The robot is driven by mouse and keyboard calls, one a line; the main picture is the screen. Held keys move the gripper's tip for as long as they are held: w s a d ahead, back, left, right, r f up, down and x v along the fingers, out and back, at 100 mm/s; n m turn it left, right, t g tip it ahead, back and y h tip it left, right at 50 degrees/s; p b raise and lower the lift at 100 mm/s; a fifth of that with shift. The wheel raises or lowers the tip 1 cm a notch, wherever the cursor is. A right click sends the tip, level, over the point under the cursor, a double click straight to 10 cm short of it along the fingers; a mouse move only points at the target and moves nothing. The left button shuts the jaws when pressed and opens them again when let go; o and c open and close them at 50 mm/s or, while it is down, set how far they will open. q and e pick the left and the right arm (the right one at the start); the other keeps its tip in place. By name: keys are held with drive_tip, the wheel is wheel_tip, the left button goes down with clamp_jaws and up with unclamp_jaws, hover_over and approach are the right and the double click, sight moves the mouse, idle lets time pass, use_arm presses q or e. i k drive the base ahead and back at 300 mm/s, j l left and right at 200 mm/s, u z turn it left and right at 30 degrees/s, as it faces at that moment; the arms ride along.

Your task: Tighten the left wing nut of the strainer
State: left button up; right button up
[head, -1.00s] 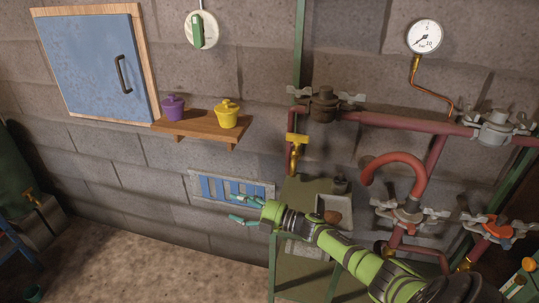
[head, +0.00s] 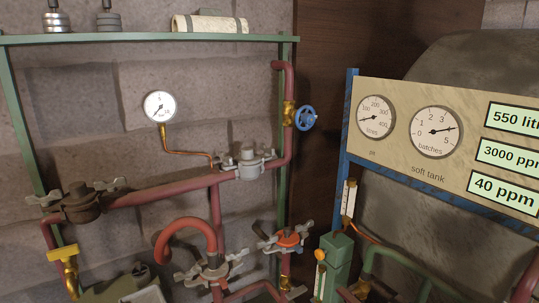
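Several pipe fittings with wing nuts show in the head view; I cannot tell for sure which is the strainer. A dark brown fitting (head: 82,204) sits on the red pipe at the left, with a wing nut on each side. A grey fitting (head: 247,163) sits further right and higher, also with wing nuts. A lower grey fitting (head: 211,269) stands under the curved red pipe. An orange-centred fitting (head: 287,238) with grey wings is to its right. I cannot tell how tight any nut is. Neither of my grippers is in view.
A pressure gauge (head: 160,107) is on a copper tube above the red pipe (head: 160,192). A blue handwheel (head: 305,118) and a yellow-handled tap (head: 64,254) stick out. A green shelf (head: 140,39) runs above. A tank panel (head: 450,140) with dials stands at the right.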

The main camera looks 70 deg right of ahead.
sight(227, 161)
drive_tip(key=l+z, duration=0.15)
drive_tip(key=z, duration=0.25)
drive_tip(key=i+l+z, duration=0.1)
drive_tip(key=z, duration=0.35)
drive_tip(key=i+l+z, duration=0.1)
drive_tip(key=z, duration=0.3)
drive_tip(key=i+l+z, duration=0.1)
drive_tip(key=z, duration=0.35)
